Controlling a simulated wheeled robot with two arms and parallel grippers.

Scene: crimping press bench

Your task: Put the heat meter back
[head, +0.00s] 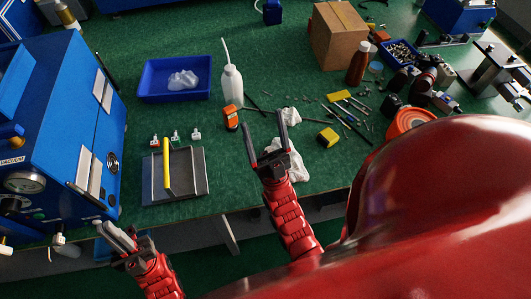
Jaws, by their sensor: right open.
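An orange and dark handheld meter (231,118), which looks like the heat meter, is on the green bench mat just below the white squeeze bottle. My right gripper (262,120) is open with nothing visible between its fingers. In the picture, its left finger is a little right of the meter, with a gap between them. My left gripper (113,232) is low on the left, by the bench's front edge and well away from the meter. Its fingers look close together, but I cannot tell whether they are shut.
A blue tray (175,80), white bottle (232,84) and grey plate with a yellow bar (175,175) are nearby. A large blue machine (60,110) stands left. A white cloth (297,162) lies behind my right gripper. Tools, a yellow block (327,137) and a cardboard box (338,38) are right.

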